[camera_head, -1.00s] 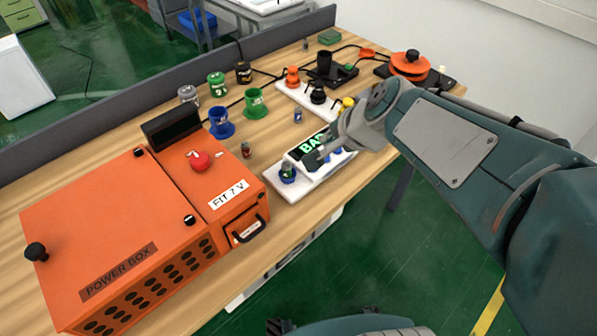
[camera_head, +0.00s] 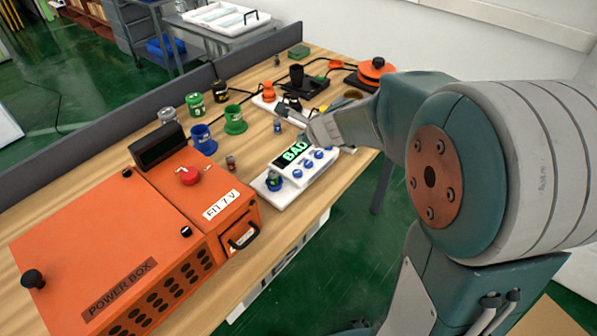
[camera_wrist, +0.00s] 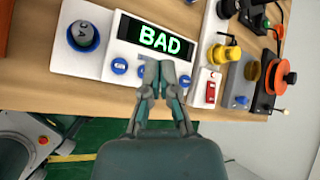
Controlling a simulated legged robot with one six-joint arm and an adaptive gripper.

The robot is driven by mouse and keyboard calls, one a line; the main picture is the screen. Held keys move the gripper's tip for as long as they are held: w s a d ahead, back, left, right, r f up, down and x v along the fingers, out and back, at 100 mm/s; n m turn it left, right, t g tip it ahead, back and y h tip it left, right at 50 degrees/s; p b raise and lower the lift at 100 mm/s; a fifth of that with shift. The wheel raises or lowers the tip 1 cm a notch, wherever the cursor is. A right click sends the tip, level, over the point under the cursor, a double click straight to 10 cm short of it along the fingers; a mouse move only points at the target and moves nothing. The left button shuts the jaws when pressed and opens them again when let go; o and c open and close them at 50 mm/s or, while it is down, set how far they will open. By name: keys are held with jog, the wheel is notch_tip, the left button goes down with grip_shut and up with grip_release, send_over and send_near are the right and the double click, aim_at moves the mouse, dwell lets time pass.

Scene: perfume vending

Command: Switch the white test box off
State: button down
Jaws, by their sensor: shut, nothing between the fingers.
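The white test box (camera_head: 285,196) stands near the front edge of the wooden table, right of the orange power box. Its dark display (camera_head: 290,153) glows with green "BAD". It has several small blue knobs along its front and a larger blue dial (camera_head: 274,181) on the left. In the wrist view the white test box (camera_wrist: 98,64) and its display (camera_wrist: 152,38) lie beyond my fingers. My gripper (camera_wrist: 159,68) is shut and empty, its tips in front of the knob row and partly covering it. In the head view my gripper (camera_head: 308,125) is behind the display; contact cannot be told.
The orange power box (camera_head: 90,240) fills the table's left. Blue (camera_head: 203,140) and green (camera_head: 235,121) pots stand behind the test box. In the wrist view a white strip with a red switch (camera_wrist: 211,92) lies just right. Floor is free in front.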

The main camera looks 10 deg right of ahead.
aim_at(299, 173)
jog(key=shift+a+f, duration=0.45)
jog(key=shift+f, duration=0.35)
jog(key=shift+a+f, duration=0.4)
jog(key=shift+f, duration=0.35)
jog(key=shift+d+f, duration=0.3)
jog(key=shift+f, duration=0.45)
jog(key=shift+d+f, duration=0.25)
jog(key=shift+f, duration=0.5)
jog(key=shift+a+f, duration=0.2)
jog(key=shift+f, duration=0.5)
jog(key=shift+a+f, duration=0.15)
jog(key=shift+f, duration=0.5)
jog(key=shift+d, duration=0.2)
jog(key=shift+f, duration=0.1)
jog(key=shift+f, duration=0.25)
